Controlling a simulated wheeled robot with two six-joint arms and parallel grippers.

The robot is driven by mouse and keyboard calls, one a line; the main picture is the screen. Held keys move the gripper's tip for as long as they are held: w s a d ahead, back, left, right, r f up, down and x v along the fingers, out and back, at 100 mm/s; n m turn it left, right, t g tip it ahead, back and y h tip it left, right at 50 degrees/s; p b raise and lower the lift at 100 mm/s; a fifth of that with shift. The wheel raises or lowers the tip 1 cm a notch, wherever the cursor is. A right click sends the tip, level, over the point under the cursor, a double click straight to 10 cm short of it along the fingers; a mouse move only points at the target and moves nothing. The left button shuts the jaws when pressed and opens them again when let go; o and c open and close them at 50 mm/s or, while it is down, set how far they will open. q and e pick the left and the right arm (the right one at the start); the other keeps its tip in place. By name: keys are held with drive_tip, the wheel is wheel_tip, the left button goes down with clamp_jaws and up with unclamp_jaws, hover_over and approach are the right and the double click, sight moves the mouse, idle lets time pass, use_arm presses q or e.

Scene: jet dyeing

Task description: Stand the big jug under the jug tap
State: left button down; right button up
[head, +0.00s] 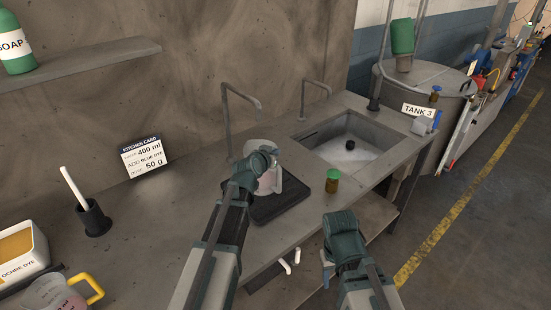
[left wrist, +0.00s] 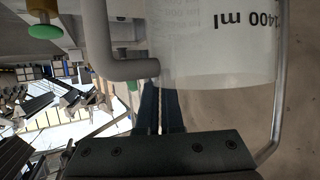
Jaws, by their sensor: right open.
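The big jug (head: 268,181) is a translucent measuring jug with a grey handle. It is upright over the black drip mat (head: 288,204); I cannot tell whether it touches it. My left gripper (head: 263,157) is at the jug's top, its fingers nearly together and seemingly shut on its rim. The left wrist view shows the jug (left wrist: 222,45) upside down, with a 1400 ml mark. The jug tap (head: 241,93) is a bent grey pipe behind the jug, its outlet near the jug's top. My right gripper (head: 328,262) is open and empty at the counter's front edge.
A brown jar with a green lid (head: 333,180) stands right of the mat. The sink (head: 350,150) lies further right, with a second tap (head: 304,92). A yellow-handled jug (head: 55,294) and an ochre dye box (head: 22,252) stand at left.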

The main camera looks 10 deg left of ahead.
use_arm(q)
drive_tip(key=shift+f, duration=0.1)
drive_tip(key=shift+f, duration=0.2)
drive_tip(key=c, duration=1.1)
unclamp_jaws()
drive_tip(key=shift+r, duration=0.1)
drive_tip(key=shift+r, duration=0.1)
drive_tip(key=p+v, duration=0.4)
drive_tip(key=v, duration=0.8)
drive_tip(key=shift+s+p, duration=0.1)
drive_tip(key=shift+p, duration=0.3)
